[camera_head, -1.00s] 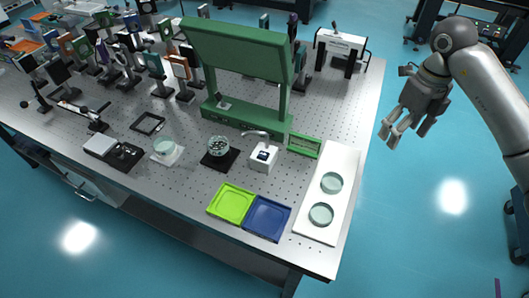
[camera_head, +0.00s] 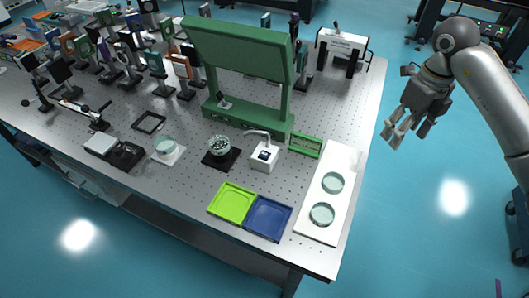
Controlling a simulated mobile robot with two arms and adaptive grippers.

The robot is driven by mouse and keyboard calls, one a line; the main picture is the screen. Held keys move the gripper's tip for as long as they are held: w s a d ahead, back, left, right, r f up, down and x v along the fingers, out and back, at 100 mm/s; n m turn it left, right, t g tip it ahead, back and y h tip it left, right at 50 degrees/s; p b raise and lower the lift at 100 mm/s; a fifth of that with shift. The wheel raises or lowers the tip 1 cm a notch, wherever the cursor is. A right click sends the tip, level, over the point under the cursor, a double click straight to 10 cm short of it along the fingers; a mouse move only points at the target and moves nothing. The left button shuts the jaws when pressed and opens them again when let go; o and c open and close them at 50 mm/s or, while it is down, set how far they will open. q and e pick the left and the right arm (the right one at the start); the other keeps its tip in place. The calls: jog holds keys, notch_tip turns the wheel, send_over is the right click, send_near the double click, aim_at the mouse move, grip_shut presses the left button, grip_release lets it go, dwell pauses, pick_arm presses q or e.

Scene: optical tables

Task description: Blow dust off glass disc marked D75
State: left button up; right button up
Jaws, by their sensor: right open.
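Two pale green glass discs lie on a white mat at the table's right end, a far one (camera_head: 333,182) and a near one (camera_head: 322,214). A similar pale disc (camera_head: 165,146) lies on a small white sheet further left. No D75 mark can be read on any of them. A small white device (camera_head: 264,155) with a grey spout-like arm stands left of the mat. My right gripper (camera_head: 404,138) hangs open and empty beyond the table's right edge, apart from the discs. My left gripper is not in view.
A lime tray (camera_head: 232,201) and a blue tray (camera_head: 268,218) sit at the table's front. A green stand (camera_head: 240,50) rises behind them. A round dish (camera_head: 218,146) sits on a black pad. Many optical mounts crowd the left.

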grip_shut()
dwell(1.4)
